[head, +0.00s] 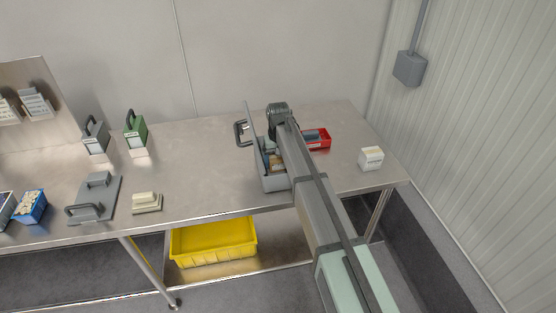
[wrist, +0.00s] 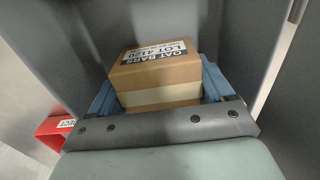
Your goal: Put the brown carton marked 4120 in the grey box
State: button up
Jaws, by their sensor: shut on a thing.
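The brown carton (wrist: 156,68) shows in the wrist view with a white label reading "OAT BARS LOT 4120" and a pale band lower down. My gripper (wrist: 158,100) is shut on the carton, with its blue jaws on both sides of it. Grey walls surround the carton in that view. In the head view the grey box (head: 276,184) stands on the metal table with its lid raised at the left. My arm reaches over the box and partly hides its inside. A brown patch of the carton (head: 276,162) shows within the box. I cannot tell whether the carton touches the floor of the box.
A red bin (head: 325,138) stands just right of the box; its edge shows in the wrist view (wrist: 52,131). A white carton (head: 371,158) stands near the table's right end. Green (head: 135,133) and grey (head: 95,138) handled cases stand left. The table between is clear.

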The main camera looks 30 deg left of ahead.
jog(key=shift+f, duration=0.1)
jog(key=o, duration=1.4)
notch_tip(320, 180, up, 12)
jog(key=shift+r, duration=0.1)
